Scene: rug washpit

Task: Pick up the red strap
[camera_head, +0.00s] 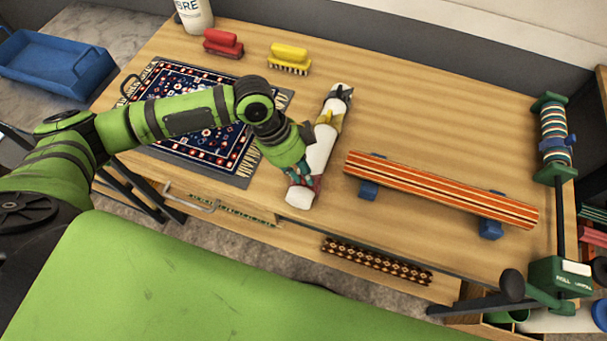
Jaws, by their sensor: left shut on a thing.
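A white roll (318,152) lies tilted across the middle of the wooden table. The red strap (316,184) is at its near end, partly hidden by my left gripper. A yellow strap (325,117) is around the roll farther up. My left gripper (301,180) reaches down from the left and is shut on the red strap, at the near end of the roll. Its fingertips are small and partly hidden. I cannot tell whether the strap is clear of the roll. My right gripper is not in view.
A patterned rug (190,125) on a dark mat lies left of the roll. A red brush (223,43) and a yellow brush (290,57) stand behind. A striped orange plank-like piece (440,188) on blue supports lies right. A blue tray (55,62) is far left.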

